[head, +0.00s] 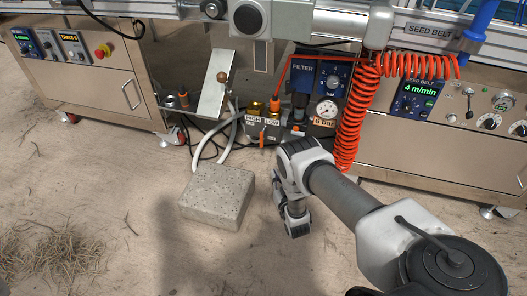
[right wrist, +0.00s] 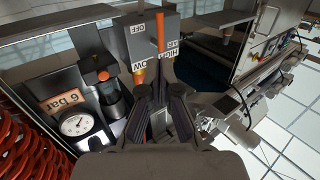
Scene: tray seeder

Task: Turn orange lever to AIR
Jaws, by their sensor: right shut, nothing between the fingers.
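In the right wrist view, where labels appear upside down, the lever (right wrist: 161,34) stands upright between the OFF label (right wrist: 138,29) and the AIR label (right wrist: 173,46). My right gripper (right wrist: 161,85) is shut and empty, its fingers pointing toward the box and lever. I cannot tell the exact gap between fingertips and lever. In the head view my right wrist hides the fingertips. My left gripper is not in view.
Beside the box are an orange-capped filter unit (right wrist: 106,92) and a pressure gauge (head: 327,110). A coiled orange hose (head: 348,132) hangs to their right. A concrete block (head: 217,196) stands on the floor in front.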

